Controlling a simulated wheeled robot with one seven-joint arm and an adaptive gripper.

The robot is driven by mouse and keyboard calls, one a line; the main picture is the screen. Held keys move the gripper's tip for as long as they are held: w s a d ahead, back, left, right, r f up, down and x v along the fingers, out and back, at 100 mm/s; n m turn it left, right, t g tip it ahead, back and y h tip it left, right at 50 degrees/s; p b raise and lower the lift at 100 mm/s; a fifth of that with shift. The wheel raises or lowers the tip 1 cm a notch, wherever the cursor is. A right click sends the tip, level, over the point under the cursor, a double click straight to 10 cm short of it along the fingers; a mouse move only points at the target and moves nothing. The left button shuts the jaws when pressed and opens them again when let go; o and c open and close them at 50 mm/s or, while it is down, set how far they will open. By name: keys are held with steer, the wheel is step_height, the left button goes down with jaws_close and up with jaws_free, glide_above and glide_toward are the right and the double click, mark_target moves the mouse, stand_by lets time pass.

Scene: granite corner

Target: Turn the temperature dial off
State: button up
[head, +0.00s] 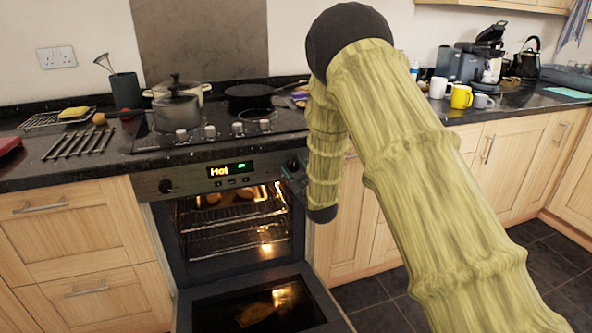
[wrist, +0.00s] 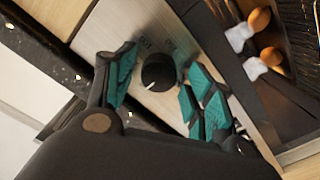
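The oven's control panel has a left dial (head: 165,186) and a right dial (head: 293,164), with a lit display (head: 230,169) reading "Hot" between them. In the wrist view a round black dial (wrist: 158,72) with a white pointer mark sits on the steel panel, with small lettering beside it that I cannot read clearly. My gripper (wrist: 160,62) is open, its teal-padded fingers on either side of this dial. Gaps show between the pads and the dial. In the head view my forearm hides most of the gripper, near the right dial.
The counter edge overhangs above the panel. Pots (head: 176,110) and a pan (head: 250,94) stand on the hob. Mugs (head: 461,97) stand on the right counter.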

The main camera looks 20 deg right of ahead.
steer(key=shift+s+r, duration=0.1)
steer(key=s, duration=1.1)
steer(key=shift+s+d, duration=0.2)
steer(key=shift+s, duration=0.2)
